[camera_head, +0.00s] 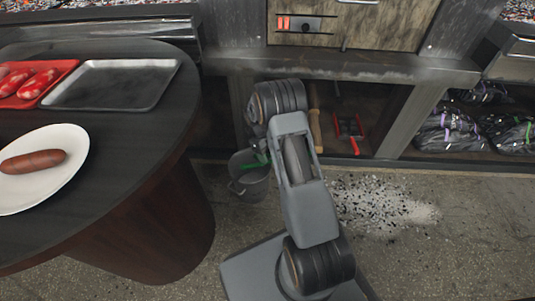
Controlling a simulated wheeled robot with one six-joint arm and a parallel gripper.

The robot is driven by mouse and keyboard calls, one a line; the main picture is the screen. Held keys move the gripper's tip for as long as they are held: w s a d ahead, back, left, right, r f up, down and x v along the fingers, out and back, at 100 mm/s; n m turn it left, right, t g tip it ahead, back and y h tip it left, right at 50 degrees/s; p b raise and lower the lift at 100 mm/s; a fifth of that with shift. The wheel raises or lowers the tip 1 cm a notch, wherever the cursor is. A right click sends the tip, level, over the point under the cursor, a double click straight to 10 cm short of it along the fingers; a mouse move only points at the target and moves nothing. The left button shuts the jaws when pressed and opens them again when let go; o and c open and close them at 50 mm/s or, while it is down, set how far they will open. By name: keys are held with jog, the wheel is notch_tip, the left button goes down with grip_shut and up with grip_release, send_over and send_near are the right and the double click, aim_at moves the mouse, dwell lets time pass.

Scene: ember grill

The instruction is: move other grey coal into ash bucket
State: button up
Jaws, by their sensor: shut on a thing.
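The end of my gripper (257,160) shows only as a small dark and green patch at the bucket's rim. It is shut, and what it holds is hidden. I cannot make out a grey coal, and the inside of the bucket is mostly covered.
The dark round table (150,125) carries a red tray of meat (67,66), an empty black tray (112,83) and a white plate (72,175) with a sausage (33,161). Ash and black bits (385,207) litter the floor right of my arm. Black bags (450,133) fill the right shelf.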

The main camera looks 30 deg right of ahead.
jog(key=shift+r, duration=0.15)
jog(key=shift+r+p, duration=1.95)
jog(key=shift+r, duration=0.95)
jog(key=shift+o, duration=0.2)
grip_shut()
notch_tip(320, 180, up, 4)
jog(key=shift+p, duration=1.25)
